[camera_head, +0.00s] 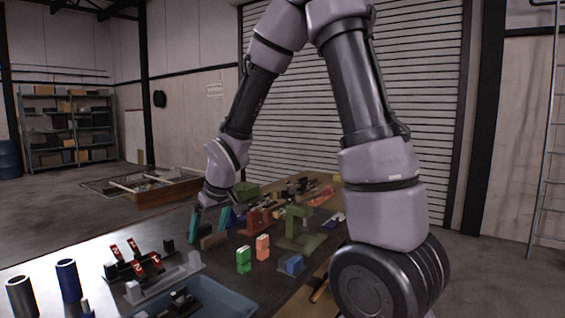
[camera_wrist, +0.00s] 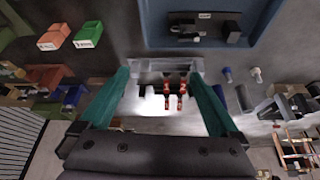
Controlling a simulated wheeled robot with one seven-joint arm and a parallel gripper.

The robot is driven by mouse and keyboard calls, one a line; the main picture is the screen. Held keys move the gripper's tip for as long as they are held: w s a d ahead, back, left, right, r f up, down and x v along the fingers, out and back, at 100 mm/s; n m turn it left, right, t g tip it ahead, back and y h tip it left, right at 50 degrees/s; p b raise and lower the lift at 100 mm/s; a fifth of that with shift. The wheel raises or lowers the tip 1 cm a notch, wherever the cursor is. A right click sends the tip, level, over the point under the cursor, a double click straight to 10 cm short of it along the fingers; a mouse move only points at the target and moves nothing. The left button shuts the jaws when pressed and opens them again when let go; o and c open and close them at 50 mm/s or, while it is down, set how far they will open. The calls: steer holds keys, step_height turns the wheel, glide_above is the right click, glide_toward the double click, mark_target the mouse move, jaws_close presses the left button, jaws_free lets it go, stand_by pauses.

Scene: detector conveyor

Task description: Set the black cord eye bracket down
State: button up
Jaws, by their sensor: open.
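My gripper (camera_head: 208,230) hangs over the dark table with its two teal fingers spread apart. In the wrist view the gripper (camera_wrist: 160,76) is open, and I see nothing held between the fingers. Small black pieces (camera_wrist: 187,31) lie in the blue bin (camera_wrist: 147,22); they also show in the head view (camera_head: 182,299). One of them may be the black cord eye bracket, but I cannot tell which. Between the fingers in the wrist view, apparently below them, is a grey rack (camera_wrist: 165,66) with black pieces bearing red tags (camera_wrist: 182,88).
Dark blue and black cylinders (camera_head: 68,280) stand at the table's left front. Green (camera_head: 243,260) and orange (camera_head: 262,247) blocks and a green fixture (camera_head: 298,230) stand right of the gripper. Parts crowd the table's far end. Some bare tabletop (camera_head: 110,240) shows at left.

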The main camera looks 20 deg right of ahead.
steer(key=s+d+r+m+t, duration=0.1)
steer(key=s+d+r+m, duration=0.2)
steer(key=d+r, duration=0.35)
steer(key=s+d+r+m+t, duration=0.1)
steer(key=s+d+r+m, duration=0.15)
steer(key=d+r, duration=0.4)
steer(key=s+d+r+m+t, duration=0.1)
steer(key=s+d+r+m, duration=0.2)
steer(key=s+r, duration=0.5)
steer(key=s+m, duration=0.1)
steer(key=s, duration=0.3)
steer(key=shift+r, duration=0.4)
steer(key=shift+d, duration=0.1)
